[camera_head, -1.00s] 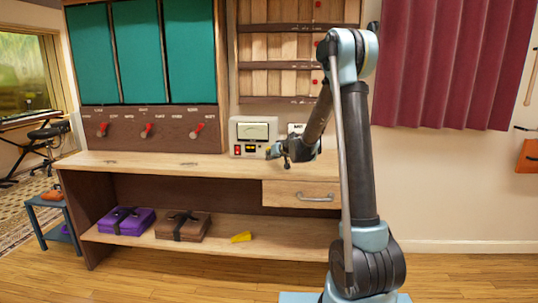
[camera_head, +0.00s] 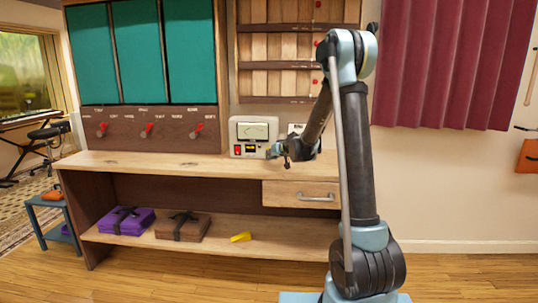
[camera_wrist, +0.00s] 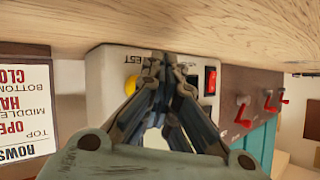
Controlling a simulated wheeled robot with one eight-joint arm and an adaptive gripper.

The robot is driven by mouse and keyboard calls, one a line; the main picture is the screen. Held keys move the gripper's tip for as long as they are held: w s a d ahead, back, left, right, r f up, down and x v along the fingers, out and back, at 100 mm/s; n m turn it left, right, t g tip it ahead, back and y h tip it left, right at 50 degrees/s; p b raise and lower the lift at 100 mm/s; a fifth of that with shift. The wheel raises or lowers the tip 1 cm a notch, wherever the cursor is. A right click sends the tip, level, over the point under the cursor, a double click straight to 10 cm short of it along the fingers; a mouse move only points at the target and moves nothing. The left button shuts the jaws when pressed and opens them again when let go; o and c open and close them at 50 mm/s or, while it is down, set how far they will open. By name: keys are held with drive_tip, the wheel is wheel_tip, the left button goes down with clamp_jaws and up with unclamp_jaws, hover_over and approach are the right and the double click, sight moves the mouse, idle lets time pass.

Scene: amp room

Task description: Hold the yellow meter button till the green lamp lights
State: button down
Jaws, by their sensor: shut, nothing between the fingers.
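The pale meter box (camera_head: 253,132) stands at the back of the bench, with a dial on its front. The wrist view shows the same box (camera_wrist: 112,66) upside down. Its round yellow button (camera_wrist: 131,85) is in view there, under an inverted label. My gripper (camera_wrist: 164,62) is shut and empty, its fingertips in front of the box face, just to the right of the button in that picture. I cannot tell if they touch the face. In the head view my gripper (camera_head: 274,152) is at the box's lower right and hides the button. I see no lit green lamp.
A red switch (camera_wrist: 210,80) is on the box, on the other side of my fingers from the button. The bench top (camera_head: 180,163) is clear. Red levers (camera_head: 148,130) are on the cabinet at left. A printed sign (camera_wrist: 24,110) is beside the box.

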drive_tip(key=shift+w, duration=0.15)
idle(0.5)
drive_tip(key=shift+w, duration=0.25)
drive_tip(key=shift+w+r, duration=0.1)
drive_tip(key=shift+w, duration=0.45)
idle(3.6)
drive_tip(key=shift+s, duration=1)
drive_tip(key=shift+s+a, duration=0.1)
drive_tip(key=shift+s, duration=2.4)
